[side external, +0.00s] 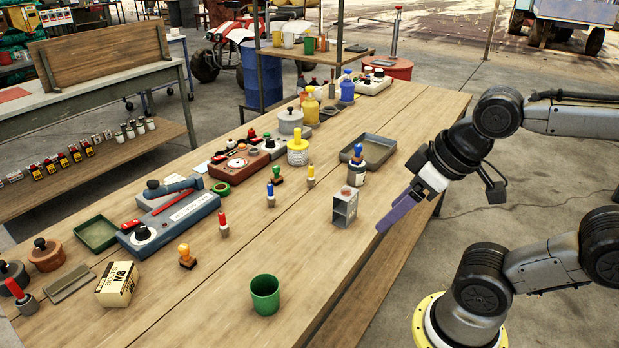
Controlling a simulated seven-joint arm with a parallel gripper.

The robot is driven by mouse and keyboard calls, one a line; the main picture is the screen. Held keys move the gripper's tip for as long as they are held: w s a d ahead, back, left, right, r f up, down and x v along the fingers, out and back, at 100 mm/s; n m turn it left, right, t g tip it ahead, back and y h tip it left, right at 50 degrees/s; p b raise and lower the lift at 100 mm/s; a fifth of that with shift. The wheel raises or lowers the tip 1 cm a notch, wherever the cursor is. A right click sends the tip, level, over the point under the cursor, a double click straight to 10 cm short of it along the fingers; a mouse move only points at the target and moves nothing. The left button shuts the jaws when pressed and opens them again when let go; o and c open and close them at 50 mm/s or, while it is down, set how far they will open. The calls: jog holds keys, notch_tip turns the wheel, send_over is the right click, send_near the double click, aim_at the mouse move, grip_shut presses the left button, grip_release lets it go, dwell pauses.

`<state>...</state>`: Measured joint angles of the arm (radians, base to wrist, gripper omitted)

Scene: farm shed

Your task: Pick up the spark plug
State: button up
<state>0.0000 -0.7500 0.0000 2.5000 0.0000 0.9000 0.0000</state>
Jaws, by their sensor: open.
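My gripper (385,226) has purple fingers and hangs at the right edge of the wooden table, angled down to the left. It is open, and I see nothing between its fingers. I cannot make out a spark plug for sure. Small upright pieces with grey bases stand on the table: one with a red top (223,224), one with a blue top (270,195) and one with a yellow top (311,176). A grey metal holder (344,208) stands left of my gripper, apart from it.
A green cup (265,295) stands at the front. A grey tray (378,152) and a blue-handled stamp (357,160) are behind the holder. A blue-grey device (170,222) and a bolt box (117,284) are at left. The table's front right is clear.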

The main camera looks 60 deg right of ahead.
jog(key=shift+c, duration=0.2)
jog(key=shift+c, duration=1.1)
